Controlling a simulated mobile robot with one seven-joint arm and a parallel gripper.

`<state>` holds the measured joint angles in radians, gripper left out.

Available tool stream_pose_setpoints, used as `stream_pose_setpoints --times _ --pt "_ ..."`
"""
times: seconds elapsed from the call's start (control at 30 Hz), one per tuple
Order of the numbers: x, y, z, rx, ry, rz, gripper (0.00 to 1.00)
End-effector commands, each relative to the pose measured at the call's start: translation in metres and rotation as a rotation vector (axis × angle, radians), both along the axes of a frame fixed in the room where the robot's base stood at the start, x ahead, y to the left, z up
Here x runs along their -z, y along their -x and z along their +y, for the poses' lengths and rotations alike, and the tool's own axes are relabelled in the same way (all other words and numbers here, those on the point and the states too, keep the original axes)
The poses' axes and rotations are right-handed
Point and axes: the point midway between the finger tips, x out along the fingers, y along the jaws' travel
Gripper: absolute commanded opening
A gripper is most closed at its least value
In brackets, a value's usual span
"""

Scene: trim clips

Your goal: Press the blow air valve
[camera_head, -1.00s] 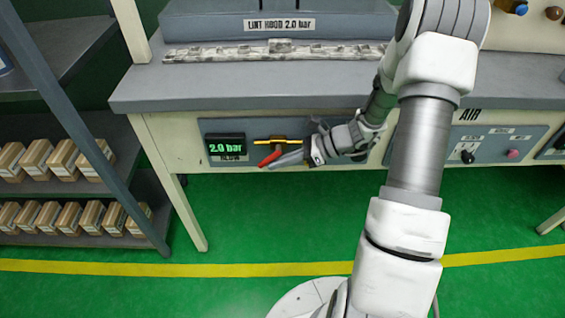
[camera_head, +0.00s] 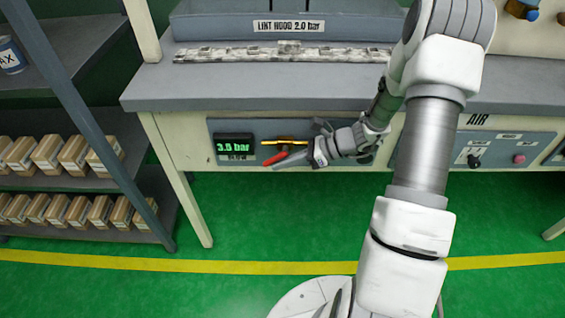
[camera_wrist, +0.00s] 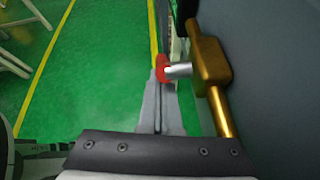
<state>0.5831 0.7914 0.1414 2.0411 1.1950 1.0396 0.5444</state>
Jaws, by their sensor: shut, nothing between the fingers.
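The blow air valve has a brass body (camera_head: 285,141) on the panel below the bench's left part, with a red lever (camera_head: 275,159) slanting down to the left. A green readout (camera_head: 234,146) beside it shows 3.5 bar. My gripper (camera_head: 293,163) is shut and empty, its fingertips at the lever in the head view. In the wrist view, the brass body (camera_wrist: 212,65) is at upper right, and the red lever (camera_wrist: 162,70) is seen end-on just past the shut fingertips (camera_wrist: 158,88). Whether they touch it I cannot tell.
The bench top (camera_head: 230,90) overhangs the panel. A rack with several boxes (camera_head: 100,155) stands at left. A second panel marked AIR, with a black knob and a pink button (camera_head: 519,158), is to the right. The green floor (camera_head: 250,220) below is clear.

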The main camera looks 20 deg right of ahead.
Motion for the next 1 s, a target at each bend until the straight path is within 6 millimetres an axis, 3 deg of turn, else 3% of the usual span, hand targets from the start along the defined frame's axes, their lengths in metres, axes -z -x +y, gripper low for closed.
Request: stream_pose_setpoints --times 0.67,1.0 --pt "-0.001 0.0 0.0 0.0 0.0 0.0 0.0" --pt "-0.016 0.0 0.0 0.0 0.0 0.0 0.0"
